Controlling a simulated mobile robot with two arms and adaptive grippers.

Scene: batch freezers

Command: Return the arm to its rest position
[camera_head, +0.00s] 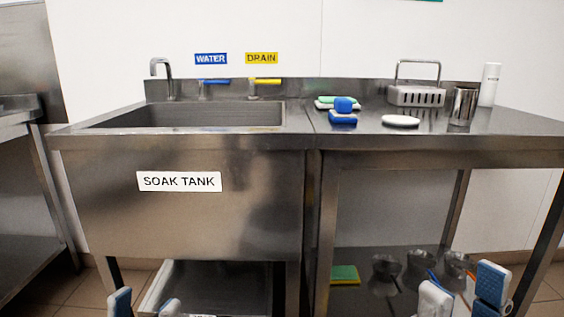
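My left gripper (145,305) shows at the bottom left edge, in front of the soak tank (110,215). Only its two blue-and-white fingertips are in view, spread apart with nothing seen between them. My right gripper (463,291) shows at the bottom right, in front of the lower shelf of the steel table (410,158). Its two blue-and-white fingers are apart. Some orange, blue and white parts show between and behind them, and I cannot tell what they belong to. Most of both arms is out of view.
On the table top are sponges (342,110), a white dish (401,121), a slotted basket (416,95), a steel cup (463,106) and a white bottle (489,84). A green-and-yellow sponge (345,274) and several metal bowls (418,265) sit on the lower shelf.

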